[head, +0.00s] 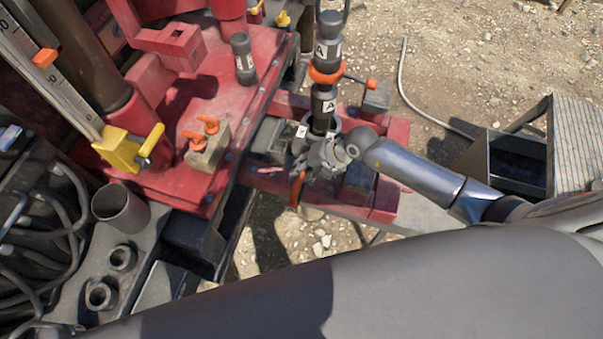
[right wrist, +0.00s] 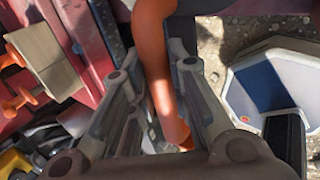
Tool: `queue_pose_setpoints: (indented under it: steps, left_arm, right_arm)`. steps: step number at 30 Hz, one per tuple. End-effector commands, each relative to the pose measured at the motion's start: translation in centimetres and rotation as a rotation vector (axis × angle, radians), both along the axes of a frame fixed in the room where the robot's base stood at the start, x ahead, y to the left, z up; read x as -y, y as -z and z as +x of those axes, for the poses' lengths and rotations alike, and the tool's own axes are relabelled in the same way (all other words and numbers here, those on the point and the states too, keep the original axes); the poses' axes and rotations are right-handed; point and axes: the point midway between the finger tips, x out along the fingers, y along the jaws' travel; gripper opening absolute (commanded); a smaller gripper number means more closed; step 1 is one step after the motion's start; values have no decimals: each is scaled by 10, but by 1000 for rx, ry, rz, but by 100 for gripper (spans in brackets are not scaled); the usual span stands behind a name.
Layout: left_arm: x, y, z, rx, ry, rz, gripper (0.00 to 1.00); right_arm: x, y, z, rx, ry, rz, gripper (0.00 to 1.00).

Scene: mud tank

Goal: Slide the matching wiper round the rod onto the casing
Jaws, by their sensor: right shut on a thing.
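A dark rod (head: 325,50) with white "A" labels stands upright, and its lower end meets a grey collar that I take to be the casing (head: 333,124). My right gripper (head: 318,158) is at the near side of the rod's foot, its jaws shut on an orange curved piece, which I take to be the wiper (head: 297,188). In the right wrist view the orange piece (right wrist: 157,60) runs between the two fingers (right wrist: 155,90). The gripper hides part of the casing, and whether the wiper touches the rod cannot be told. My left gripper is not in view.
An orange ring (head: 324,74) with a side handle sits round the rod higher up. A tan block (head: 207,150) with orange pegs stands on the red deck (head: 180,178) at left, near a short dark cylinder (head: 243,60). Gravel ground and a grey bin (head: 515,157) lie right.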

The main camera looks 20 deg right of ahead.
Motion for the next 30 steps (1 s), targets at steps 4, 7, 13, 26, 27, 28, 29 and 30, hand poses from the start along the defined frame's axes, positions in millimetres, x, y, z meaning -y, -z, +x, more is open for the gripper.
queue_pose_setpoints:
  steps: [4,7,13,26,27,28,29,30]
  left_arm:
    - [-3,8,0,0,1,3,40]
    - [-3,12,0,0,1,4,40]
    - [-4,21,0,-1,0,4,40]
    - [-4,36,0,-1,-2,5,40]
    - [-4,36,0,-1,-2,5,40]
    - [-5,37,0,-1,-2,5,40]
    - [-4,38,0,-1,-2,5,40]
    - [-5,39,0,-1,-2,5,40]
  right_arm:
    - [4,1,8,5,1,2,0]
    - [7,1,12,5,1,1,0]
    - [13,3,20,5,1,-1,0]
    - [24,3,37,4,0,1,0]
    - [25,3,39,4,0,1,0]
    - [26,3,40,4,0,1,0]
    - [27,3,42,4,1,0,0]
    - [28,3,43,4,1,1,0]
